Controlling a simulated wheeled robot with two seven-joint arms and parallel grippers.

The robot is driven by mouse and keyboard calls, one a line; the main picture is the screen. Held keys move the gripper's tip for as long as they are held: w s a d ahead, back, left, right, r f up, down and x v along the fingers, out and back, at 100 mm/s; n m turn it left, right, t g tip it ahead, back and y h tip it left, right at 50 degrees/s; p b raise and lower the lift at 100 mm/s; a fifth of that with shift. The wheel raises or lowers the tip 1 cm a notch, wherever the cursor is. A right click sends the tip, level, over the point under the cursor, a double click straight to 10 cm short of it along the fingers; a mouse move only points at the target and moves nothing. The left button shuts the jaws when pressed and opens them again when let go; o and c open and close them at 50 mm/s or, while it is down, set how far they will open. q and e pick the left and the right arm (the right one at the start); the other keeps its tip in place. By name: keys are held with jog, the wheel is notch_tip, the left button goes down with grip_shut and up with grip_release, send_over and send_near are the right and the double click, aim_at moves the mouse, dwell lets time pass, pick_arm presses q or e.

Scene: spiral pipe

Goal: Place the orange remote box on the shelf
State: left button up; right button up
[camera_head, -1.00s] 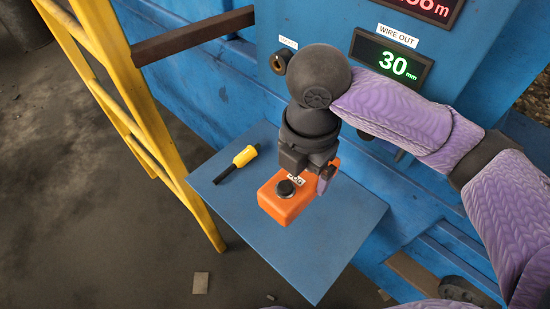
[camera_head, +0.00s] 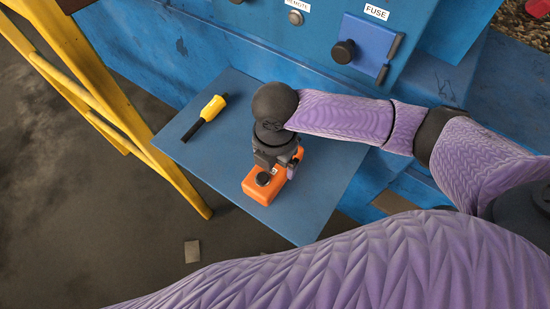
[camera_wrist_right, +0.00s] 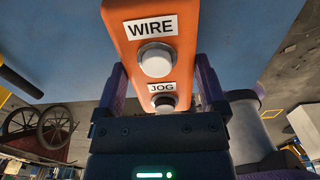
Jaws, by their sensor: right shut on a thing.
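The orange remote box (camera_head: 254,190) has a dark round button on top in the head view. In the right wrist view, the box (camera_wrist_right: 182,62) shows two buttons with labels reading WIRE and JOG. My right gripper (camera_head: 281,167) is shut on the box at its JOG end, with a finger on each side in the wrist view (camera_wrist_right: 160,88). The blue shelf (camera_head: 325,165) lies under the box, which is over its front middle part. I cannot tell whether the box touches the shelf. My left gripper is not in view.
A yellow and black tool (camera_head: 211,108) lies at the shelf's left side. A yellow ladder-like frame (camera_head: 130,120) stands to the left. A blue machine panel (camera_head: 345,40) with a FUSE label rises behind. The shelf is clear to the right of the box.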

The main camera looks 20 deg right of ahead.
jog(key=o, duration=1.3)
jog(key=shift+f, duration=0.1)
notch_tip(320, 180, up, 12)
jog(key=p, duration=0.3)
jog(key=shift+p, duration=0.35)
